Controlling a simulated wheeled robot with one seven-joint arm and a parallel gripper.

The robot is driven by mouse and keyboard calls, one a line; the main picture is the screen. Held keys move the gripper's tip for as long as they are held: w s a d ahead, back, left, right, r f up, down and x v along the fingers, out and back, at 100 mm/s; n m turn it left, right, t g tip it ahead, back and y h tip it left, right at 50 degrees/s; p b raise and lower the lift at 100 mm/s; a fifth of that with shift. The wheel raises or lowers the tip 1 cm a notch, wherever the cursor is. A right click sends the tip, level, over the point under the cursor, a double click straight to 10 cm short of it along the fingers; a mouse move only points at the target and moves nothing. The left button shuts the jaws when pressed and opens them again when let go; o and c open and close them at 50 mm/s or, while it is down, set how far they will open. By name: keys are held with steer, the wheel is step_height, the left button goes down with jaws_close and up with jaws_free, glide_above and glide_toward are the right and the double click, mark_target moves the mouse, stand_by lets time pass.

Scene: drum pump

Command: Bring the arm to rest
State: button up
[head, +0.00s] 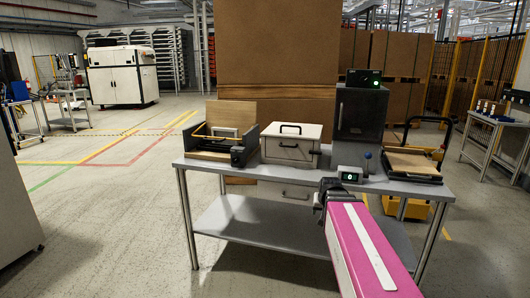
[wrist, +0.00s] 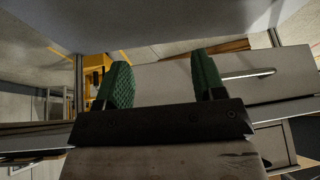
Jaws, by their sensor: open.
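My gripper shows in the wrist view (wrist: 160,78) with its two green fingertips wide apart and nothing between them. In the head view my pink and white arm reaches in from the lower right. Its dark end (head: 328,188) is at the front edge of the grey table (head: 225,172), and the fingers cannot be made out there. A small device with a green display (head: 351,174) stands on the table just behind the arm's end.
On the table are an open wooden-backed box (head: 222,128), a white lidded box (head: 291,144), a dark cabinet (head: 361,118) and a tray with a black handle (head: 412,161). A white drawer front (head: 291,191) hangs below the tabletop. The floor at left (head: 115,205) is clear.

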steer(key=s+a+f+n+g, duration=0.1)
steer(key=s+a+f+g, duration=0.1)
steer(key=s+f, duration=0.4)
steer(key=s+a+f+n+g, duration=0.1)
steer(key=s+a+f+g, duration=0.2)
steer(key=s+f, duration=0.4)
steer(key=shift+s+f, duration=0.3)
steer(key=shift+s, duration=0.15)
